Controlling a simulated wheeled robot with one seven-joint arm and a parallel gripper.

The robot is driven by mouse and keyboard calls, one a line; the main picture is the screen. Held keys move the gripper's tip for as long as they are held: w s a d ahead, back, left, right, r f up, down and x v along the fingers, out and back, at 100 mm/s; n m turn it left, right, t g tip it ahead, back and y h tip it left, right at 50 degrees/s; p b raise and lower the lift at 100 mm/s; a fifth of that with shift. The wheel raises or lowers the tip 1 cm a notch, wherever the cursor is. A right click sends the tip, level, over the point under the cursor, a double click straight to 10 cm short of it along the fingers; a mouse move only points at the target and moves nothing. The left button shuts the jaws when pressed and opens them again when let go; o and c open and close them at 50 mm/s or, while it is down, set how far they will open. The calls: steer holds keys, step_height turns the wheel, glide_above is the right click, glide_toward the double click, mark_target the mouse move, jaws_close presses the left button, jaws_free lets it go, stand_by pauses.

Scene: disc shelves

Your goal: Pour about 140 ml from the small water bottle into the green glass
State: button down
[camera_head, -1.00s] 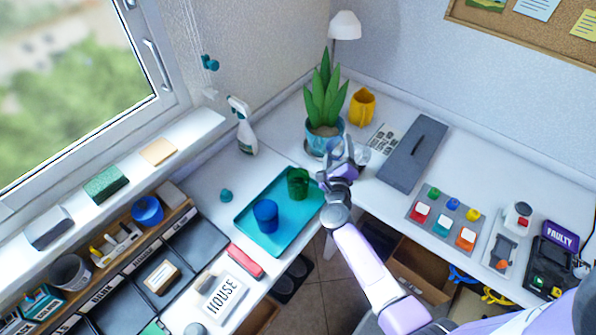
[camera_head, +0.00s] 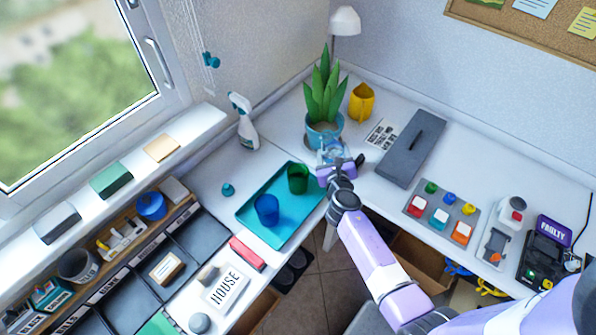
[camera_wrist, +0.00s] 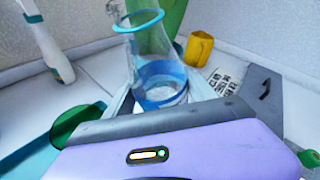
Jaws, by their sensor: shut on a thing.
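The small water bottle (camera_wrist: 160,65) is clear, with a blue rim and blue water in its lower part. My gripper (camera_head: 336,164) is shut around it; in the wrist view the jaws (camera_wrist: 155,108) hide its base. It looks near upright there. In the head view the bottle (camera_head: 333,151) is in front of the plant pot, right of the green glass. The green glass (camera_head: 298,178) stands upright on the teal tray (camera_head: 247,214); it also shows at left in the wrist view (camera_wrist: 78,124), partly hidden by my gripper.
A blue glass (camera_head: 267,209) stands on the tray beside the green one. The potted plant (camera_head: 323,135) is close behind my gripper. A spray bottle (camera_head: 244,122) and a yellow mug (camera_head: 362,102) stand farther back. A grey slab (camera_head: 411,152) lies to the right.

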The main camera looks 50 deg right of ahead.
mark_target(334, 151)
steer(key=shift+w+a+r+m+y, duration=0.1)
steer(key=shift+r+m+y, duration=0.2)
steer(key=shift+r, duration=0.5)
steer(key=shift+w+r+m+y, duration=0.1)
steer(key=shift+r+m+y, duration=0.15)
steer(key=shift+r, duration=0.55)
steer(key=shift+a+f+m+y, duration=0.15)
steer(key=shift+f+m+y, duration=0.05)
steer(key=shift+m+y, duration=0.3)
stand_by(0.8)
